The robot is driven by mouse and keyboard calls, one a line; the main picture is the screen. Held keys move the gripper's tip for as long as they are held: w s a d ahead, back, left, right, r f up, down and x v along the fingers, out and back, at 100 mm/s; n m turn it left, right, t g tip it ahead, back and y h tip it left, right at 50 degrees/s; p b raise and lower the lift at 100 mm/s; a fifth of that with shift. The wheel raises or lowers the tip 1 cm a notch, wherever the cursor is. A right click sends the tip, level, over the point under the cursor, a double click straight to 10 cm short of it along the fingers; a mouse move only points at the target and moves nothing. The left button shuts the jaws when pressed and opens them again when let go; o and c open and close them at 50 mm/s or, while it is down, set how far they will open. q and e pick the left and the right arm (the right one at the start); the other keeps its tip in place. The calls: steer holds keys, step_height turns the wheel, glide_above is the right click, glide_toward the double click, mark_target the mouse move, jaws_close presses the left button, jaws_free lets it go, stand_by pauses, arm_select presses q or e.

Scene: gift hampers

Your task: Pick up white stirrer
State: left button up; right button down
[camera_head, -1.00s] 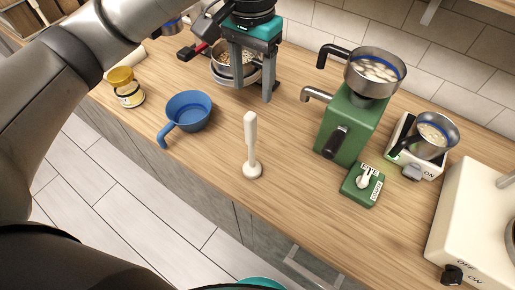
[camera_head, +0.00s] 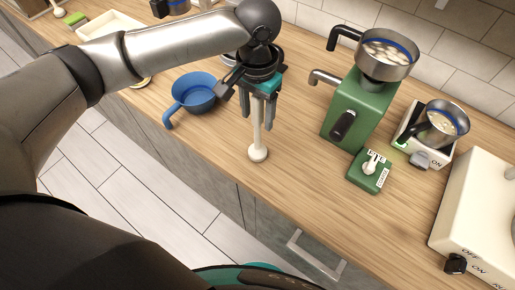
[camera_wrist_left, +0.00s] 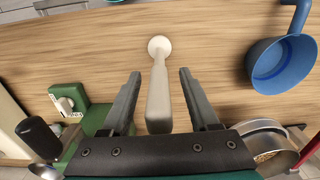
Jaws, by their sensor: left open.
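The white stirrer (camera_head: 257,141) stands upright on its round base on the wooden counter. My left gripper (camera_head: 259,117) is over its upper part, with the fingers on either side of the handle; the top of the handle is hidden behind the gripper in the head view. In the left wrist view the stirrer (camera_wrist_left: 159,90) lies between the two open fingers of my left gripper (camera_wrist_left: 160,76), with a gap showing on both sides. My right gripper is not in view.
A blue handled pot (camera_head: 194,92) stands left of the stirrer. A green machine (camera_head: 352,113) with a metal bowl and a small green switch box (camera_head: 369,172) stand to the right. The counter's front edge is close to the stirrer.

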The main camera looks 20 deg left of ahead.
arm_select(q)
steer(key=shift+f, duration=0.6)
jaws_close()
stand_by(1.0)
